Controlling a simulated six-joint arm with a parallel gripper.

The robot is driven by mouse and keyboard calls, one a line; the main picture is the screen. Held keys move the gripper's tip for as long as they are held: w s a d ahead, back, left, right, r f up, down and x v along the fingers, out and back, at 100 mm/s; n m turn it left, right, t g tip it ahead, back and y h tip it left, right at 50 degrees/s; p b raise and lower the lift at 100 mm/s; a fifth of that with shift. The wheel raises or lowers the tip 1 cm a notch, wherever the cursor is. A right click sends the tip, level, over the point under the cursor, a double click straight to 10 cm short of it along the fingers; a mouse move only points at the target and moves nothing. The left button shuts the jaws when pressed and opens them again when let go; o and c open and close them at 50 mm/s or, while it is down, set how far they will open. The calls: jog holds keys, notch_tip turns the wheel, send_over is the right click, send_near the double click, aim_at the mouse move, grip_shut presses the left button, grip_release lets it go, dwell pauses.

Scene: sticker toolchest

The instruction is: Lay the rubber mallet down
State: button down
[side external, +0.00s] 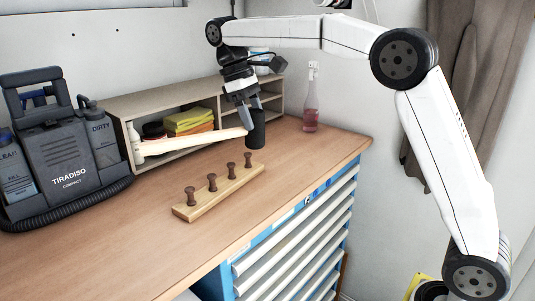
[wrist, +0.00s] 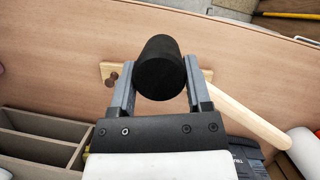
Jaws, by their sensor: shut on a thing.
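The rubber mallet has a black cylindrical head (side external: 256,129) and a pale wooden handle (side external: 195,143). My gripper (side external: 247,120) is shut on the mallet near its head and holds it above the bench top. The handle points left in the side external view. In the wrist view the black head (wrist: 160,68) sits between the two fingers of my gripper (wrist: 160,85), and the handle (wrist: 250,118) runs to the lower right. Whether the head touches the bench is hard to tell, but it appears raised.
A wooden block with several dark pegs (side external: 215,193) stands on the bench in front of the mallet. A shelf unit (side external: 180,100) with sponges is behind. A grey cleaning machine (side external: 60,140) is at left, a pink spray bottle (side external: 311,105) at right. The front-left bench top (side external: 80,245) is clear.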

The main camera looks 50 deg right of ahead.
notch_tip(320, 180, up, 2)
jog(key=shift+w+d+f+m, duration=0.2)
jog(key=shift+d+m, duration=0.15)
jog(key=shift+m, duration=0.25)
jog(key=w+d+n+t, duration=0.35)
jog(key=d+n, duration=0.65)
jog(key=n, duration=0.6)
jog(key=w+d+n+t, duration=0.2)
jog(key=d+n+t, duration=0.2)
jog(key=d+n, duration=1)
jog(key=shift+a+f+n+y, duration=0.15)
jog(key=shift+a+f+n, duration=0.35)
jog(key=shift+f, duration=0.3)
jog(key=shift+a+f+n+y, duration=0.1)
jog(key=shift+a+f+n, duration=0.45)
jog(key=shift+f, duration=0.3)
jog(key=shift+a+f+n+y, duration=0.15)
jog(key=shift+a+f+n, duration=0.2)
jog(key=shift+a+f, duration=0.35)
jog(key=shift+w+d+f, duration=0.1)
jog(key=shift+d, duration=0.05)
